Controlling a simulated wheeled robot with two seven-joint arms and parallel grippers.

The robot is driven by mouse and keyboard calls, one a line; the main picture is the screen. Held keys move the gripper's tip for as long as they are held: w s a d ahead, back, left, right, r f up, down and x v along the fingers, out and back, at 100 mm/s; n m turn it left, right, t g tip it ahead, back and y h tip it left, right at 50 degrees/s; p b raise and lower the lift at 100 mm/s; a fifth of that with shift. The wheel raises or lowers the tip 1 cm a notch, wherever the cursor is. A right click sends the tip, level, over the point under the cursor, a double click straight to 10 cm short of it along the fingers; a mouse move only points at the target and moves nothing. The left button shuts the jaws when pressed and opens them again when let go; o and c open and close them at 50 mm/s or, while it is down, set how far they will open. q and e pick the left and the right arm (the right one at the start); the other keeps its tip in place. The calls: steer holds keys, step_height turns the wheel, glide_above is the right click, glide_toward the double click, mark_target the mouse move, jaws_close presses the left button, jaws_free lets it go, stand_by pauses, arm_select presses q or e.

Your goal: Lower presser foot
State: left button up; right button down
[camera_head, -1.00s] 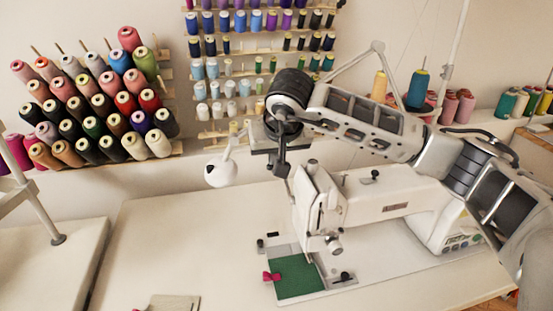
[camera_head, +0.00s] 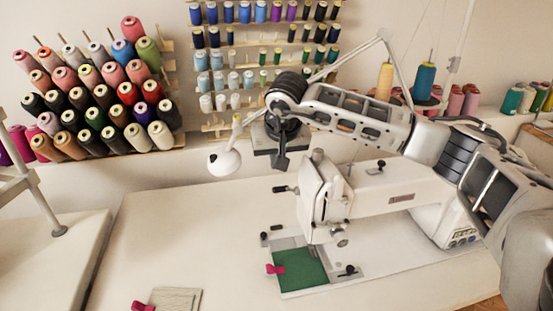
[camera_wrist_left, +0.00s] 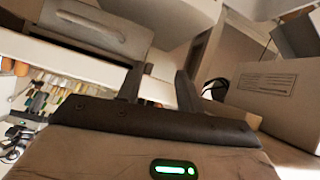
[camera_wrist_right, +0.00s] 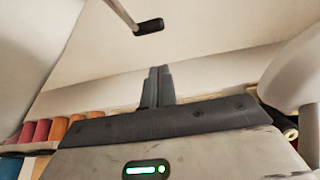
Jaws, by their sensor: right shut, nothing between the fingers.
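The white sewing machine (camera_head: 388,200) stands on the table, its head (camera_head: 325,205) at the left end. A small black-tipped lever (camera_head: 282,189) sticks out left from the head; a black-tipped lever (camera_wrist_right: 148,26) also shows in the right wrist view. My right gripper (camera_head: 281,163) points down just above this lever, apart from it in the picture. Its fingers (camera_wrist_right: 157,74) are together and empty. The presser foot cannot be made out under the head. Green cloth (camera_head: 300,270) lies below it with a pink clip (camera_head: 275,269). My left gripper (camera_wrist_left: 158,82) is open and empty, outside the head view.
A white lamp (camera_head: 224,161) stands behind and left of the gripper. Thread racks (camera_head: 95,100) hang on the wall. A folded cloth (camera_head: 175,300) and a pink clip (camera_head: 143,306) lie at the front. The table left of the machine is mostly clear. A cardboard box (camera_wrist_left: 275,100) is near my left gripper.

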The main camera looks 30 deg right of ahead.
steer(key=shift+r+p, duration=0.5)
steer(key=shift+r, duration=0.3)
steer(key=shift+f, duration=0.15)
